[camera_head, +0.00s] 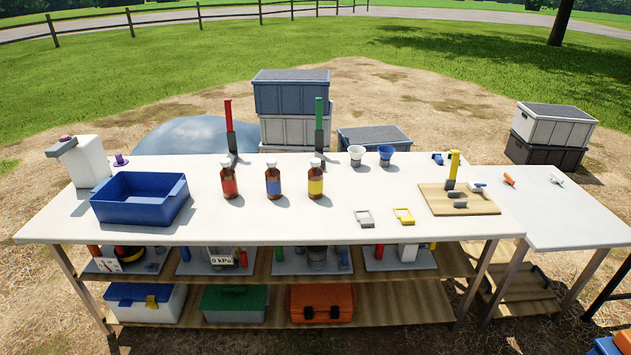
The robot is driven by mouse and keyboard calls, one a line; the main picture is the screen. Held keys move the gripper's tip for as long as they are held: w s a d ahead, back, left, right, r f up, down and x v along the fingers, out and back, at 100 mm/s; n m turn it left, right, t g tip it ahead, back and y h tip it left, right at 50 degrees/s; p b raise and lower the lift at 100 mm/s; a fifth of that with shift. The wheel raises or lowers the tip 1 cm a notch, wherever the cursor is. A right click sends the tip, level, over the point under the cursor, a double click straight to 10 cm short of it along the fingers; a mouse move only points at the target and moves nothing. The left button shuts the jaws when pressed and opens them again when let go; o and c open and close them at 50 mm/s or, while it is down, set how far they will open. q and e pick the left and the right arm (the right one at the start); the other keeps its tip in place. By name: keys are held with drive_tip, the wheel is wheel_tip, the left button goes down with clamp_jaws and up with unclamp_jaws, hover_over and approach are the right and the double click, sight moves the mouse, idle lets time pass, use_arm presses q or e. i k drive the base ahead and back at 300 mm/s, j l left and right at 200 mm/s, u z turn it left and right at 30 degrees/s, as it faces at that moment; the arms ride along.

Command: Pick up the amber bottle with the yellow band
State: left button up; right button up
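The amber bottle with the yellow band (315,182) stands upright on the white table, a little right of the table's middle. It has a white cap. To its left stand two like amber bottles, one with a blue band (273,182) and one with a red band (229,182). The three are apart from each other in a row. Neither of my grippers shows in this view.
A blue bin (140,212) and a white dispenser (88,160) stand at the left. Red (229,125) and green (319,125) upright handles rise behind the bottles. Two cups (356,155) stand behind right. A wooden board (475,203) lies right. The table in front of the bottles is clear.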

sight(314, 175)
drive_tip(key=i+l+z, duration=0.15)
drive_tip(key=i, duration=0.45)
drive_tip(key=i+l+z, duration=0.15)
drive_tip(key=i+l, duration=0.15)
drive_tip(key=i, duration=0.35)
drive_tip(key=i+l+z, duration=0.15)
drive_tip(key=i, duration=0.5)
